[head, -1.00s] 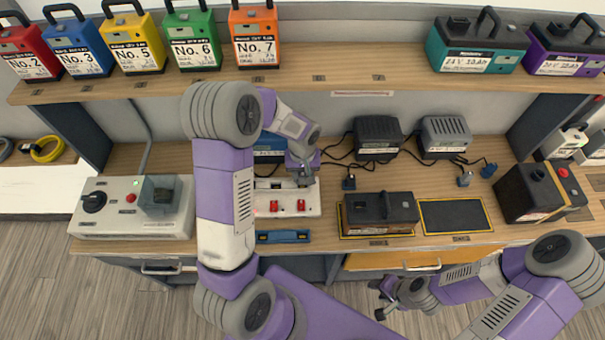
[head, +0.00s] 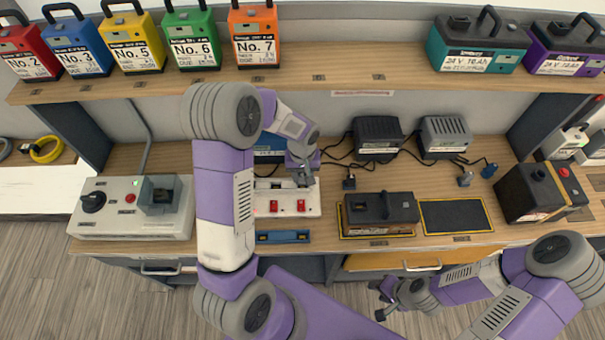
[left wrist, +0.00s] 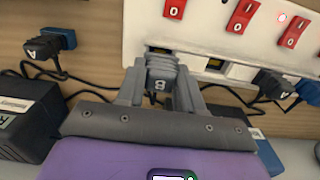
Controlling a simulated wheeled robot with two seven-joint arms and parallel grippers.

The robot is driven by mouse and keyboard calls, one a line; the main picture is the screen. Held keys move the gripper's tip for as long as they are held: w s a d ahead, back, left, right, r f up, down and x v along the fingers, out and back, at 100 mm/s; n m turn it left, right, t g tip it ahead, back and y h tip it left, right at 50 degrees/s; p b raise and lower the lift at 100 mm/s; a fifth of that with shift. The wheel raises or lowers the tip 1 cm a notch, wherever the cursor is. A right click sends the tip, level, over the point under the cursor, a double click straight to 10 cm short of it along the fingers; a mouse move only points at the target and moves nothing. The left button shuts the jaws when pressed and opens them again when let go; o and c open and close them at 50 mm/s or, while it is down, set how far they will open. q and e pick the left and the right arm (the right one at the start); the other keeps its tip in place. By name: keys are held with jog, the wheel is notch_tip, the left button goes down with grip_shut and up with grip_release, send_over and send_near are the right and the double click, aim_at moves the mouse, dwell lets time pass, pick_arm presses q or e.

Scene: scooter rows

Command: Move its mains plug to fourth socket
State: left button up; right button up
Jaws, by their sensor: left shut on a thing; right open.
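My left gripper (head: 303,180) is at the back edge of the white socket strip (head: 285,210). In the left wrist view the gripper (left wrist: 160,92) is shut on a grey mains plug marked B (left wrist: 163,75). The plug points at the strip (left wrist: 200,25) and its front meets the strip's edge; I cannot tell whether its pins are in a socket. My right gripper (head: 388,300) is open and empty, low in front of the bench.
A dark plug (head: 349,183), a grey plug (head: 465,180) and a blue plug (head: 489,171) lie on the bench. Two chargers (head: 378,138) (head: 445,137) stand behind with loose cables. A dark battery (head: 382,208) sits beside an empty dark pad (head: 452,215).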

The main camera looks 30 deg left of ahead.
pick_arm(q)
jog(key=shift+f+b, duration=0.75)
jog(key=shift+f, duration=0.15)
jog(key=o, duration=1.1)
jog(key=shift+o, duration=0.2)
notch_tip(320, 180, up, 8)
jog(key=shift+f+p, duration=0.15)
jog(key=shift+p, duration=0.55)
